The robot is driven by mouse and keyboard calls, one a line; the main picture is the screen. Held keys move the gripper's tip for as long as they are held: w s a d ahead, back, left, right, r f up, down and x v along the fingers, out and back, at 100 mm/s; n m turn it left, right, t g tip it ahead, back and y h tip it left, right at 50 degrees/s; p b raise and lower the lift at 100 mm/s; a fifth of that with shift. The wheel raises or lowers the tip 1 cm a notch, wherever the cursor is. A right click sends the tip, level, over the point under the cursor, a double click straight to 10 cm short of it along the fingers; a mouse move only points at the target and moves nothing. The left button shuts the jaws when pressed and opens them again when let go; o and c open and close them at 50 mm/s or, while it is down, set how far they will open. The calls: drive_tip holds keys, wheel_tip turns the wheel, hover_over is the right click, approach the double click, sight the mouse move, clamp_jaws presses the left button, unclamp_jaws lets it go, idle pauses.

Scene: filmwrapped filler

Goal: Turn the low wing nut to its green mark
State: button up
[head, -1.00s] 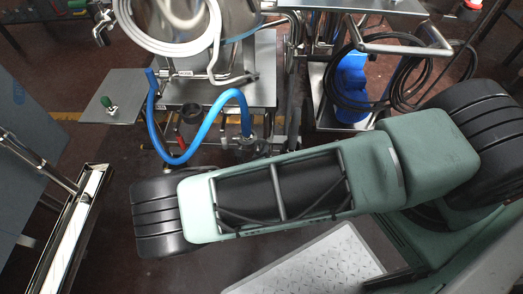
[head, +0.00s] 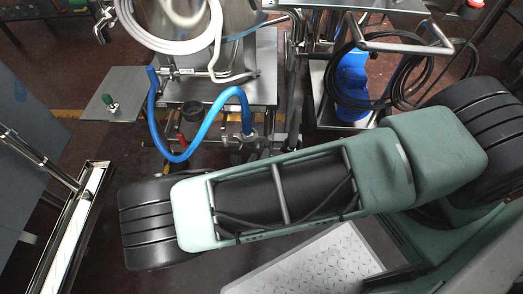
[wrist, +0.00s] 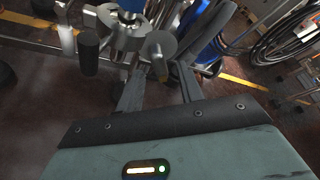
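In the wrist view my gripper (wrist: 158,88) is open, with its two dark fingers apart and nothing held between them. Just beyond the fingertips is a grey metal round-ended part (wrist: 161,44) with a brownish lower end. Left of it are a metal fitting (wrist: 125,30) and a dark cylindrical handle (wrist: 88,50). I cannot tell which of these, if any, is the low wing nut, and I make out no green mark. In the head view my arm hides the gripper.
A steel machine frame (head: 262,85) stands ahead, with a looping blue hose (head: 200,135) low at its front. A plate (head: 125,82) with a green knob (head: 110,104) juts left. A blue container (head: 352,85) and black cables (head: 440,60) are at right. Dark floor lies between.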

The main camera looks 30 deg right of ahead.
drive_tip(key=v, duration=1.3)
drive_tip(key=shift+a+p, duration=0.2)
drive_tip(key=shift+p, duration=0.1)
drive_tip(key=shift+s, duration=0.1)
